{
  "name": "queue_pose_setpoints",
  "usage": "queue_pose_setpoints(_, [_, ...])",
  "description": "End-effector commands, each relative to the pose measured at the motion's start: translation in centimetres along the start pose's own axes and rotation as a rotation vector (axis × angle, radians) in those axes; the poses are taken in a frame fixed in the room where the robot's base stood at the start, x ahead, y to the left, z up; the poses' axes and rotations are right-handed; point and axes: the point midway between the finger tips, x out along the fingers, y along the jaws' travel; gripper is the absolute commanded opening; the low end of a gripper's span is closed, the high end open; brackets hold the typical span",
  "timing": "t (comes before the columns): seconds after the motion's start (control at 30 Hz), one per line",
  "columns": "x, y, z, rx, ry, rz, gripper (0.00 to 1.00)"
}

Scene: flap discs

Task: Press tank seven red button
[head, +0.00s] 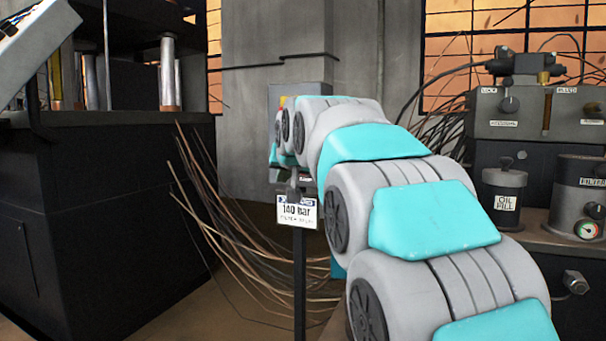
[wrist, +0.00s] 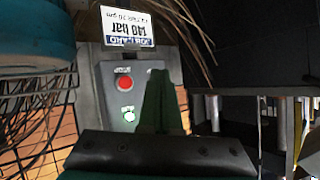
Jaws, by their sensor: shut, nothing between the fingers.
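A round red button (wrist: 125,83) sits on a grey control box (wrist: 108,76) in the wrist view, which looks upside down. I cannot tell whether the fingertips touch the box. In the head view the box (head: 313,88) is mostly hidden behind my arm, as are the buttons and my gripper.
A "140 bar" card (head: 298,213) on a thin black stand (head: 299,285) is close to my arm; it also shows in the wrist view (wrist: 150,27). Loose cables (head: 222,215) hang beside a black machine (head: 100,220). Hydraulic equipment (head: 540,128) stands at right.

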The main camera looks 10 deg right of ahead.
Motion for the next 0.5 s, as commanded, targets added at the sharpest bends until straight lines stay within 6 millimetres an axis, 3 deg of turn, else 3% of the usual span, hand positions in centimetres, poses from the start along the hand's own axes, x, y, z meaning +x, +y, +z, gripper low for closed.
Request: queue_pose_setpoints(0.5, [1.4,1.1,-1.3,0.001,0.002,0.000,0.00])
